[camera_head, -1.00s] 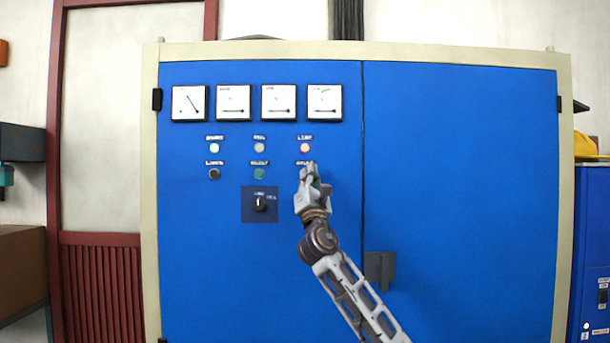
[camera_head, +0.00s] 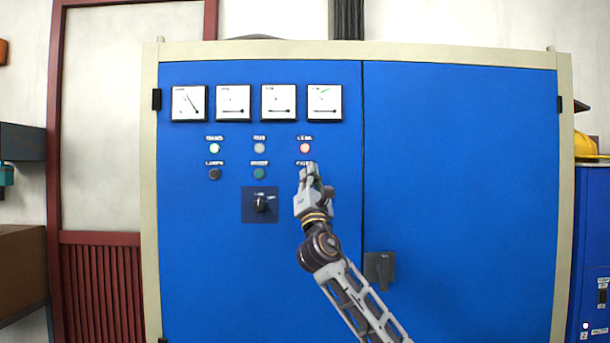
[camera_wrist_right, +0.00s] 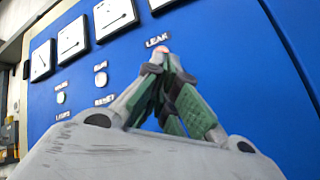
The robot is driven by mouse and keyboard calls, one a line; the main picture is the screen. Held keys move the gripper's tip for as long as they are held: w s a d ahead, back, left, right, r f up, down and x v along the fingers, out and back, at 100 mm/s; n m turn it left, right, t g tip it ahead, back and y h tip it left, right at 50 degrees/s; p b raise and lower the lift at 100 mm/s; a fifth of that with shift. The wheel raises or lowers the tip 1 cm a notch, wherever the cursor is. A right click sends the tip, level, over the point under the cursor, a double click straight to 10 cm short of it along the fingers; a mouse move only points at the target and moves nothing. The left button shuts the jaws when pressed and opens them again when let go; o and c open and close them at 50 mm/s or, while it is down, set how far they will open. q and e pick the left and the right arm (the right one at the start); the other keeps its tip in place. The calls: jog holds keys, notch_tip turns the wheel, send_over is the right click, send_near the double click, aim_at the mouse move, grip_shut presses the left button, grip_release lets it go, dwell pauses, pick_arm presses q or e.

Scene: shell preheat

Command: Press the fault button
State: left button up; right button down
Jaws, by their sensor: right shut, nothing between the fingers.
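The blue cabinet (camera_head: 460,190) carries two rows of small lamps and buttons on its left door. The fault button is not visible; the label at the right end of the lower row is partly covered by my right gripper (camera_head: 309,168). In the right wrist view the shut fingertips (camera_wrist_right: 163,60) point at the panel and overlap the leak lamp (camera_wrist_right: 162,49). I cannot tell whether the tips touch the panel. My left gripper is not in view.
A lit green lamp (camera_head: 214,148), an unlit lamp (camera_head: 259,148), a dark button (camera_head: 214,174) and a green button (camera_head: 259,174) are to the left. A rotary switch (camera_head: 260,204) sits below. Gauges (camera_head: 233,103) line the top; a door handle (camera_head: 379,268) is lower right.

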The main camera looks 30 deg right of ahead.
jog(key=shift+s+a, duration=0.4)
jog(key=shift+s, duration=0.3)
dwell(0.5)
